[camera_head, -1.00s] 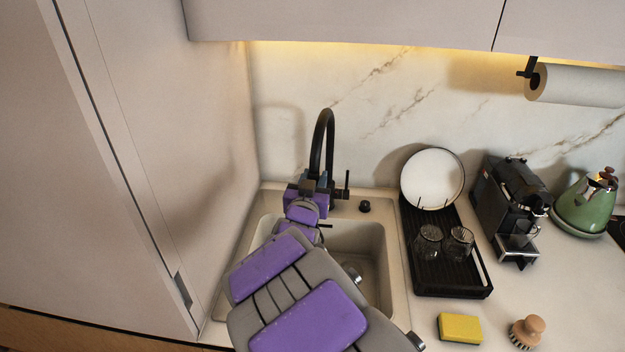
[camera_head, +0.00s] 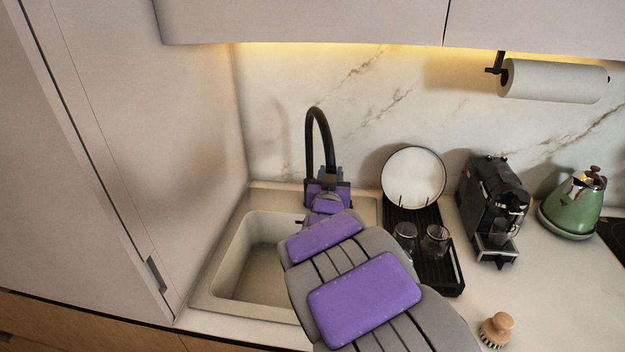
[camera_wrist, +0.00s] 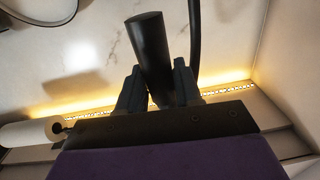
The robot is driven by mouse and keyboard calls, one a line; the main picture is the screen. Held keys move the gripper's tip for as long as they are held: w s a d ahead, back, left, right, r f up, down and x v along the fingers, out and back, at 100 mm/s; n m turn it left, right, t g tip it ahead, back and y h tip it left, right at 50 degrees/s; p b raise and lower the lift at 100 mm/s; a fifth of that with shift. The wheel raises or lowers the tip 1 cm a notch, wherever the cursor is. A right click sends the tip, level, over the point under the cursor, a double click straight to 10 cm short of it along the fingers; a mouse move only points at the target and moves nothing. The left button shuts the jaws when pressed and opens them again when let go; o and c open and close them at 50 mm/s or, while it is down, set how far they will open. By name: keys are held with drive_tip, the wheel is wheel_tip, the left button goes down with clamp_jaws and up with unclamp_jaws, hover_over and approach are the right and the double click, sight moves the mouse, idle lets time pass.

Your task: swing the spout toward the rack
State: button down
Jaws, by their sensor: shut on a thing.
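The black gooseneck faucet spout (camera_head: 309,135) arches up behind the sink (camera_head: 225,280). My gripper (camera_head: 327,178) is at the lower end of the spout, with the purple and grey arm reaching in from the lower right. In the wrist view my gripper (camera_wrist: 158,78) has one dark finger on each side of the spout's thick black end (camera_wrist: 150,45) and is shut on it. The black dish rack (camera_head: 451,284) stands to the right of the sink, holding a white plate (camera_head: 413,177) and two glasses (camera_head: 434,240). The faucet's base and lever are hidden behind my gripper.
A coffee machine (camera_head: 490,205) and a green kettle (camera_head: 572,205) stand right of the rack. A wooden brush (camera_head: 497,328) lies in front. A tall cabinet (camera_head: 90,170) closes off the left. A paper towel roll (camera_head: 555,80) hangs at upper right.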

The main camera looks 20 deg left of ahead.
drive_tip(key=shift+w+r, duration=0.1)
drive_tip(key=shift+r, duration=0.2)
drive_tip(key=shift+w+d, duration=0.25)
drive_tip(key=shift+w, duration=0.05)
drive_tip(key=w+d, duration=0.3)
drive_tip(key=d, duration=0.1)
drive_tip(key=shift+w+f, duration=0.15)
drive_tip(key=shift+f, duration=0.1)
drive_tip(key=shift+a, duration=0.1)
drive_tip(key=shift+f, duration=0.1)
drive_tip(key=c, duration=0.9)
unclamp_jaws()
drive_tip(key=shift+o, duration=0.2)
